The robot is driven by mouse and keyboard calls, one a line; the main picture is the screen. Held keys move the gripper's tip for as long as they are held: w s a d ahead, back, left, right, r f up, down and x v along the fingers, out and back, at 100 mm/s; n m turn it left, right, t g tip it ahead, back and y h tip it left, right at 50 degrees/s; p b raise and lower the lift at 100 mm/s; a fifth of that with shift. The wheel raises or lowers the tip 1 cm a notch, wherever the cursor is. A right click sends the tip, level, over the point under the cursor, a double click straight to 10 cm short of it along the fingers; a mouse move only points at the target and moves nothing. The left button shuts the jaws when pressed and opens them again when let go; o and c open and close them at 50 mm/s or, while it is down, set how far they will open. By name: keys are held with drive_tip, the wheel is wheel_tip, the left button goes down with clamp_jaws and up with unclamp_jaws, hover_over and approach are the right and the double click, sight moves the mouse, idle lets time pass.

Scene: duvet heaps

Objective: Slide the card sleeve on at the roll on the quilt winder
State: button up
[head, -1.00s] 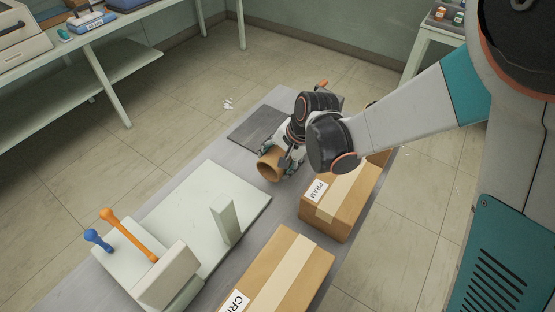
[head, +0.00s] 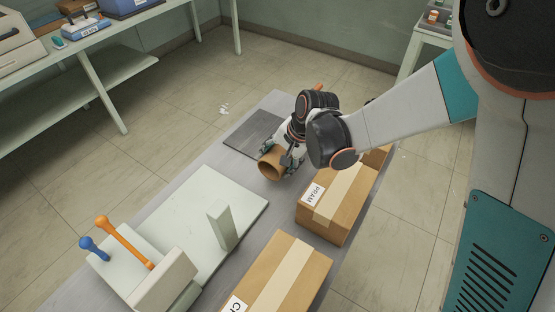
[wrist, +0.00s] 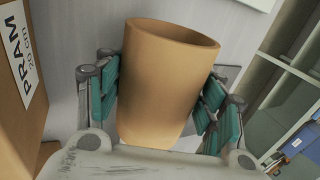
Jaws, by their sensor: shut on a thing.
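The card sleeve (head: 271,163) is a short brown open-ended tube. My gripper (head: 283,158) is shut on it and holds it over the bench between the dark mat and the PRAM box. In the wrist view the sleeve (wrist: 165,80) stands between the teal finger pads, its open rim toward the top of the picture. The winder (head: 215,190) is a pale base with an upright post (head: 221,226), a block (head: 165,278), an orange handle (head: 124,242) and a blue knob (head: 93,248). I can make out no quilt roll on it.
The PRAM box (head: 341,200) stands just right of the sleeve. Another taped box (head: 285,275) stands nearer, right of the winder. A dark mat (head: 252,132) lies at the bench's far end. Bare grey bench (head: 258,222) shows between winder and boxes.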

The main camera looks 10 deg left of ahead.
drive_tip(key=shift+w+d, duration=1.1)
drive_tip(key=shift+w, duration=1.6)
drive_tip(key=shift+w+d, duration=1.1)
drive_tip(key=shift+w, duration=1.6)
drive_tip(key=shift+w+d, duration=1.1)
drive_tip(key=shift+w, duration=1.6)
drive_tip(key=o, duration=1.1)
